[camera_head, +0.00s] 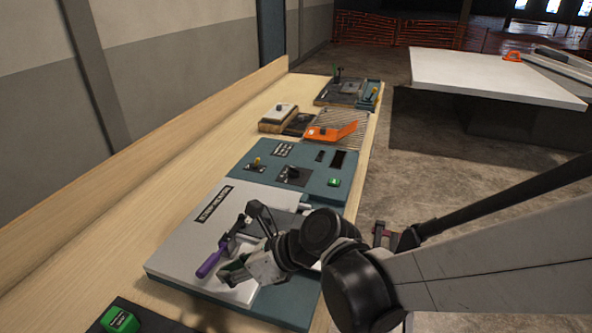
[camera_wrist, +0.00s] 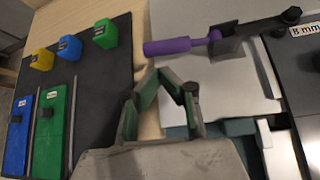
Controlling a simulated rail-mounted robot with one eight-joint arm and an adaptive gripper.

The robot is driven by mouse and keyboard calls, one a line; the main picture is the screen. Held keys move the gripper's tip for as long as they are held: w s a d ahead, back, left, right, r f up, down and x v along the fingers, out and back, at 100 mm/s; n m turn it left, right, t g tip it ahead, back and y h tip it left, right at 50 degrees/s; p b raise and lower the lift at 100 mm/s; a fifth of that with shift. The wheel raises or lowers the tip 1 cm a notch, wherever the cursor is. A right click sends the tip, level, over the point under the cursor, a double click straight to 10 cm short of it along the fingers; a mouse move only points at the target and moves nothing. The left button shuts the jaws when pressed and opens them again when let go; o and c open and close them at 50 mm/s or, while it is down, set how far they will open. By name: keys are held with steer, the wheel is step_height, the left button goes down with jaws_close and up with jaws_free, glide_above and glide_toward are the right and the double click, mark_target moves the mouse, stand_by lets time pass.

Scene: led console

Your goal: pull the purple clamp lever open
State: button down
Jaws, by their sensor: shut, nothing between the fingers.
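The purple clamp lever (camera_head: 212,261) has a purple handle on a dark metal clamp arm (camera_head: 233,234). It sits over the light grey panel (camera_head: 188,233) of the console. In the wrist view the purple handle (camera_wrist: 178,45) lies roughly level, pointing left, with its dark bracket (camera_wrist: 226,42) to the right. My gripper (camera_head: 226,274) is close beside the handle in the head view. In the wrist view my gripper's green-grey fingers (camera_wrist: 160,72) meet near their tips, shut and empty, just below the handle. I cannot tell whether they touch it.
A dark board with a green block (camera_wrist: 105,33), a yellow block (camera_wrist: 42,60) and coloured plates lies left in the wrist view. A teal switch panel (camera_head: 283,163) and an orange tool (camera_head: 332,131) stand farther along the wooden bench (camera_head: 95,262).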

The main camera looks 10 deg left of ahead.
mark_target(205, 268)
steer(key=shift+x, duration=2.25)
steer(key=shift+r, duration=0.1)
steer(key=r+m+g+b, duration=0.1)
steer(key=r+m+g+y, duration=0.1)
steer(key=r+g, duration=0.1)
steer(key=shift+w+d+r+m+b, duration=0.1)
steer(key=shift+w+m+b, duration=0.2)
steer(key=shift+w+b, duration=0.1)
steer(key=shift+w+r, duration=0.45)
steer(key=shift+r, duration=0.4)
steer(key=shift+w+d+r, duration=0.15)
steer(key=shift+w+r, duration=0.5)
steer(key=shift+w+d+r+b, duration=0.1)
steer(key=shift+w+r+b, duration=0.1)
steer(key=shift+w+r, duration=0.25)
steer(key=shift+w+r+b, duration=0.15)
steer(key=shift+w+r, duration=0.05)
steer(key=shift+w, duration=0.45)
